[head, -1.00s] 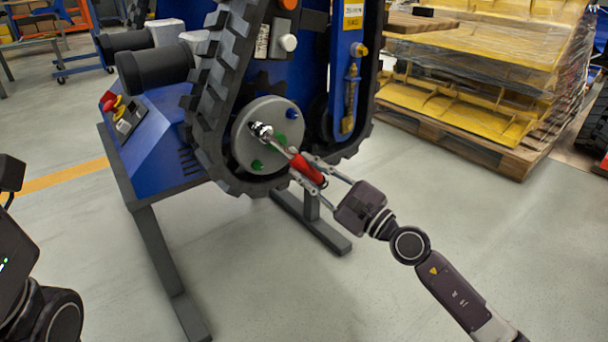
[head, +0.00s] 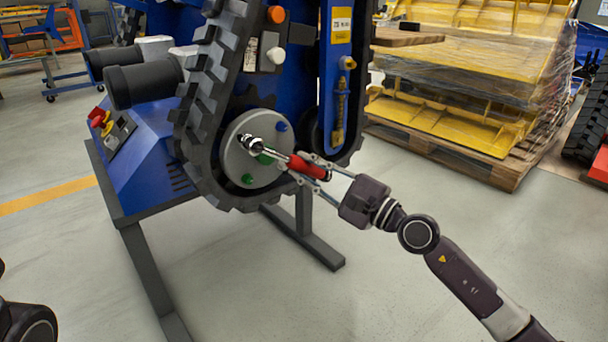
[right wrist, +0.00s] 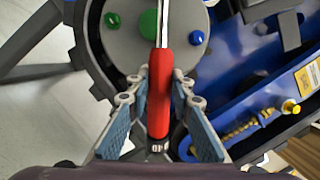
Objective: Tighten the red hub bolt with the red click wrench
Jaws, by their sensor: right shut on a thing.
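The red click wrench (head: 308,167) has a red handle and a silver shaft and head. Its head sits at the left side of the grey hub (head: 236,165), and its handle points right and slightly down. My right gripper (head: 302,166) is shut on the red handle; in the right wrist view the handle (right wrist: 160,95) lies between the fingers (right wrist: 161,80). The hub shows a blue bolt (head: 281,127), a green bolt (head: 247,178) and a green centre (head: 265,158). No red bolt shows; the wrench head covers its spot on the hub. My left gripper is out of view.
A black rubber track (head: 200,115) runs around the hub on the blue carrier, which stands on a dark grey stand (head: 140,265). A pallet with wrapped yellow parts (head: 450,120) is at the back right. The floor at front right is clear.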

